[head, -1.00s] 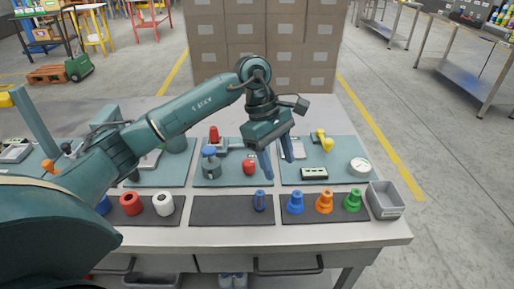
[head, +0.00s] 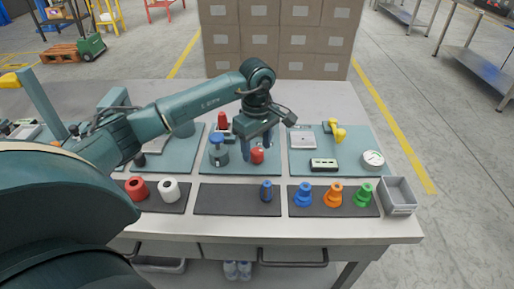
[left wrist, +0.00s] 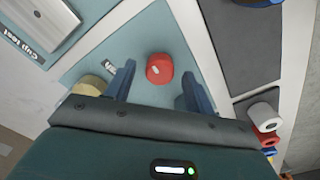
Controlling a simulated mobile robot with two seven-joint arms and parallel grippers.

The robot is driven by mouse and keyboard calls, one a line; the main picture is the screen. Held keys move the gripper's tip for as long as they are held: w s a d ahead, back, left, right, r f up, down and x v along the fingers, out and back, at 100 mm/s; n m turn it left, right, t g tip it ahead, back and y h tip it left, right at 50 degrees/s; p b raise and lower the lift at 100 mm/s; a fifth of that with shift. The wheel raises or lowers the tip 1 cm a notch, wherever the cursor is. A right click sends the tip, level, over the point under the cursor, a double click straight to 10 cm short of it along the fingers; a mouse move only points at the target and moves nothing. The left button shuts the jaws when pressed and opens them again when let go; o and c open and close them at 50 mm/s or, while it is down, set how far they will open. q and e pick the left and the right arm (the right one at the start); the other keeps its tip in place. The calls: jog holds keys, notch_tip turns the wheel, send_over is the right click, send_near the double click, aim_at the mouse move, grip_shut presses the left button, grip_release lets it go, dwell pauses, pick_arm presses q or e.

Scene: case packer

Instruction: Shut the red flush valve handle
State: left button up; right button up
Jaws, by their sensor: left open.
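A red rounded knob (head: 257,154) with a small pale mark on its face is on the middle teal panel (head: 240,168). It also shows in the left wrist view (left wrist: 160,69), between and beyond the fingertips. A second red part (head: 222,120) stands upright farther back on that panel; I cannot tell from the pictures which of the two is the flush valve handle. My left gripper (head: 257,148) is open, pointing down over the red knob, with one finger on either side. Whether the fingers touch it is unclear. My right gripper is not in view.
A blue-topped grey part (head: 217,148) stands just left of the red knob. A dark blue part (head: 266,190) stands on the front black mat (head: 222,200). Blue, orange and green parts and a grey bin (head: 398,197) are to the right. Stacked cartons (head: 280,40) stand behind the table.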

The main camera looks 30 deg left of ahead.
pick_arm(q)
jog(key=shift+f, duration=0.7)
jog(key=shift+c, duration=0.4)
jog(key=c, duration=0.9)
